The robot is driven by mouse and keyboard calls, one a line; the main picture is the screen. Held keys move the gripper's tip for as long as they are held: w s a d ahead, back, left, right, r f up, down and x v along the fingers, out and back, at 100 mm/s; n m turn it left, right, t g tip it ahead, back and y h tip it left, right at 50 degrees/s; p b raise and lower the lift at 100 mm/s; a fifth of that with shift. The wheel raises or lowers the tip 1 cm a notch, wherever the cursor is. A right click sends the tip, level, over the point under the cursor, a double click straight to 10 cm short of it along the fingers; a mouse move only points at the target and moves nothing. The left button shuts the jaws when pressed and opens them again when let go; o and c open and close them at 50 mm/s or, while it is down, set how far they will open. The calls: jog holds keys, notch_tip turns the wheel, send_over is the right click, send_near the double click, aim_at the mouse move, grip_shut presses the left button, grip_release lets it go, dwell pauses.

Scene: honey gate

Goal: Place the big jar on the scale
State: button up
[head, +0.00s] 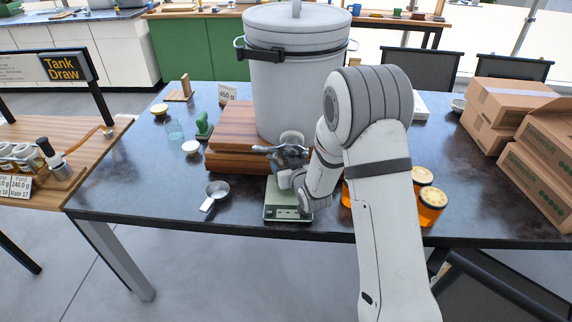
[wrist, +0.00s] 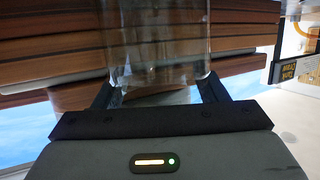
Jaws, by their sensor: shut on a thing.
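The scale (head: 285,205) is a pale green box on the table, in front of the wooden blocks and partly hidden by my arm. My gripper (head: 284,156) is above its back part. In the wrist view my gripper (wrist: 157,94) is shut on a clear glass jar (wrist: 160,45), which looks empty and is likely the big jar. Its two fingers are on either side of the jar's near end. I cannot tell whether the jar touches anything beneath.
A large white tank (head: 292,85) stands on stacked wooden blocks (head: 236,135) just behind. A metal scoop (head: 216,190) lies left of the scale. Orange jars with lids (head: 432,205) stand to the right.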

jog(key=shift+s+f, duration=0.1)
jog(key=shift+f, duration=0.15)
jog(key=shift+f, duration=0.15)
jog(key=o, duration=0.9)
